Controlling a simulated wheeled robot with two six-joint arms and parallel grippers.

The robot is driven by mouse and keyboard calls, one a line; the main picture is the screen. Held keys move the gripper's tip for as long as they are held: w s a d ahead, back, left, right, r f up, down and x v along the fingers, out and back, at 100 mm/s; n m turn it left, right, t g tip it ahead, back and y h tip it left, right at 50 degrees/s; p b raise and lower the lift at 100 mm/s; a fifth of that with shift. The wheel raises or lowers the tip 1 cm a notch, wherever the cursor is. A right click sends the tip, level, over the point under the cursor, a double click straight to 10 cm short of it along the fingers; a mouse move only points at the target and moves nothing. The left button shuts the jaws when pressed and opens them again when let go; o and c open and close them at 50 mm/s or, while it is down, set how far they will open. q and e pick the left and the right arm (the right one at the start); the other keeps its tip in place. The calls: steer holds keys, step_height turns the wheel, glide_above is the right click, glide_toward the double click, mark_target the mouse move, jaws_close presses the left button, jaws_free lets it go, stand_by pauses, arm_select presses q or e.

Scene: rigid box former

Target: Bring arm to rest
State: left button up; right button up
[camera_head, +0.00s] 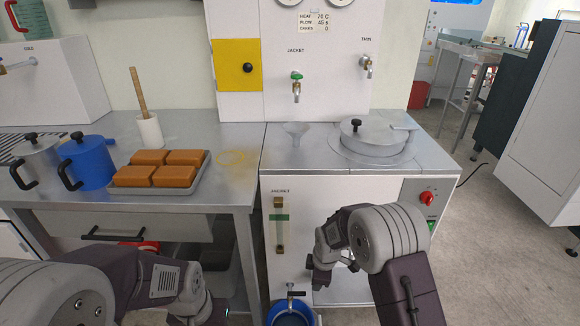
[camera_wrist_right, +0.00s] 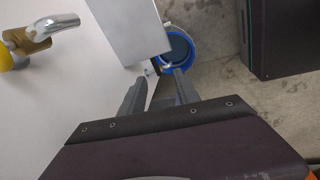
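My right arm reaches in front of the white machine (camera_head: 345,185), with its gripper (camera_head: 320,278) low before the front panel. My left arm crosses the lower left of the head view, in front of the table. Its gripper fingers are not visible.
A steel table (camera_head: 235,185) on the left holds a tray (camera_head: 120,190) of orange-brown blocks, a blue pot (camera_head: 90,165) and a white mortar (camera_head: 149,132) with a wooden pestle. A round lid (camera_head: 372,138) sits on the machine. Floor to the right (camera_head: 510,250) is clear.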

steer(key=s+d+r+m, duration=0.6)
steer(key=s+d+r, duration=0.15)
steer(key=r, duration=0.25)
steer(key=s+d+f+m+g, duration=0.1)
steer(key=s+d+m, duration=0.1)
steer(key=s+m, duration=0.9)
step_height(320, 180, up, 27)
steer(key=s+p, duration=0.1)
steer(key=p, duration=2.6)
steer(key=shift+s+r+n, duration=0.15)
steer(key=shift+r+n, duration=0.05)
steer(key=shift+n, duration=0.1)
